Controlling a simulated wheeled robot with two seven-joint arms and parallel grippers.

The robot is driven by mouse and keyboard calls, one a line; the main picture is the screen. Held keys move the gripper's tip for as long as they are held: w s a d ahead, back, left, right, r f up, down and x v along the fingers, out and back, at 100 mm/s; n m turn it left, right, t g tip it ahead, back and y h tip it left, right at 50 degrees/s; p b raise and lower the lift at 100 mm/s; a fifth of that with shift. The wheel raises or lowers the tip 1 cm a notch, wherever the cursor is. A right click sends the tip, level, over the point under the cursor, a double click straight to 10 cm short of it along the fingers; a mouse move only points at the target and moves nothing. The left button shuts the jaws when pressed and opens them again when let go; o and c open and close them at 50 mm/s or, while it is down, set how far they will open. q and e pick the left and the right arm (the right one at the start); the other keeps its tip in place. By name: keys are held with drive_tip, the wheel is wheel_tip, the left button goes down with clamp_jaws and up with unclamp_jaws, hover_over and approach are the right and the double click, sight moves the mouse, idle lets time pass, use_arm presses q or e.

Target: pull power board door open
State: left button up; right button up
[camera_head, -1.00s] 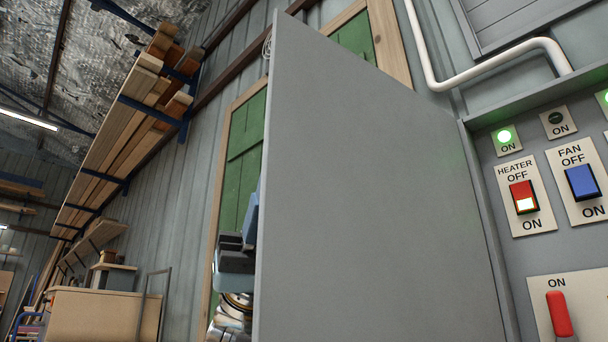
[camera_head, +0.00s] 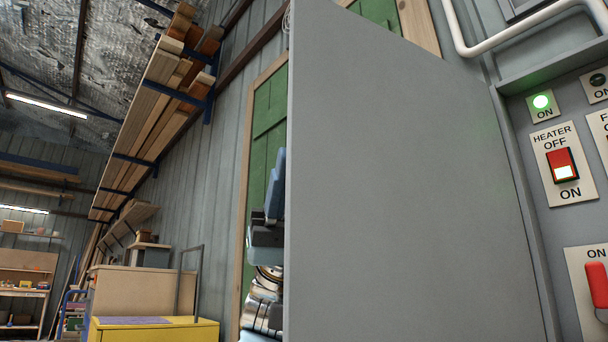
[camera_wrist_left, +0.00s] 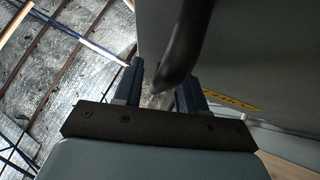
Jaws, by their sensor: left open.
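The power board door (camera_head: 400,180) is a large grey panel in the middle of the head view. It stands swung open, hinged beside the switch panel (camera_head: 548,130). My left gripper (camera_head: 272,195) shows partly behind the door's free left edge; the door hides the rest. In the left wrist view, my left gripper (camera_wrist_left: 155,90) is open, with its two blue fingers apart. A dark curved handle (camera_wrist_left: 180,50) reaches down between or just above the fingers, beside a grey panel. I cannot tell whether they touch. My right gripper is not in view.
A green wooden door (camera_head: 265,125) stands behind. Timber racks (camera_head: 165,85), a yellow cabinet (camera_head: 150,330) and shelves stand at left.

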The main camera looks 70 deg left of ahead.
use_arm(q)
drive_tip(key=b+v, duration=0.1)
drive_tip(key=v, duration=1.2)
drive_tip(key=shift+a+f, duration=0.25)
drive_tip(key=shift+a, duration=0.05)
